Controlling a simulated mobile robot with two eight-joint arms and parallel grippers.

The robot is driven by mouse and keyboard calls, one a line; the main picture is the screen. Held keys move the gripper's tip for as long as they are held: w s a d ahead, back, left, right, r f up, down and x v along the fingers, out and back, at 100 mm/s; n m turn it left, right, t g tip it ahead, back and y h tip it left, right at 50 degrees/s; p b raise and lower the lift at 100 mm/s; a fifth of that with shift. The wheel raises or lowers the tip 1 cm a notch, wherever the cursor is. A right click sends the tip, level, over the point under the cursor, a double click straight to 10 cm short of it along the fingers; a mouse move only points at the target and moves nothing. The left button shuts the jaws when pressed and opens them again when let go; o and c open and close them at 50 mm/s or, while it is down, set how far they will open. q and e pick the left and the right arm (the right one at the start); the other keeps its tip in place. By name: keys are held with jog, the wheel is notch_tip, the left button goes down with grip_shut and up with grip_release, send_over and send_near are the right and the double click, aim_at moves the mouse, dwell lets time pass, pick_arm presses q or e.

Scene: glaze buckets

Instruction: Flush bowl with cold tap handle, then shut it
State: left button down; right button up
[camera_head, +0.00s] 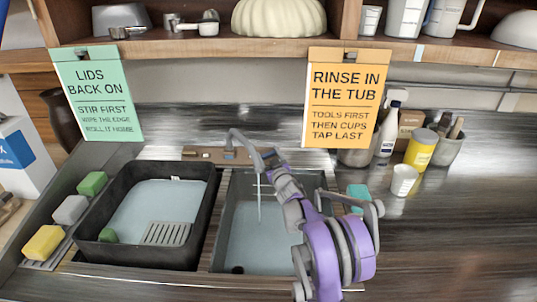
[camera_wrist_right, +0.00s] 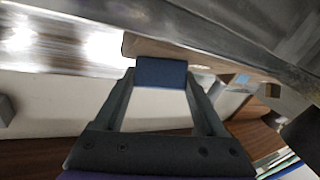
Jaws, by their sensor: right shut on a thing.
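The tap (camera_head: 236,138) rises from a brown plate (camera_head: 200,154) behind the two basins, and its spout curves toward the right basin (camera_head: 223,240). A thin pale stream of water (camera_head: 259,200) falls from the spout into this basin. My right gripper (camera_head: 268,160) reaches over the basin from the front to the tap. In the right wrist view its fingers are shut on a blue block, apparently the cold tap handle (camera_wrist_right: 162,72). In the head view my arm and gripper hide this handle. My left gripper is not in view.
A black tub (camera_head: 213,190) holding water and a grate (camera_head: 168,233) stands left of the right basin. Several sponges (camera_head: 70,209) lie further left. A white cup (camera_head: 403,181) and a yellow canister (camera_head: 421,150) stand right. The right counter front is clear.

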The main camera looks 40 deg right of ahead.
jog(key=shift+m+h, duration=0.3)
jog(key=shift+m, duration=0.1)
jog(key=o, duration=1.3)
jog(key=b+v, duration=0.1)
jog(key=v, duration=1)
jog(key=shift+r, duration=0.1)
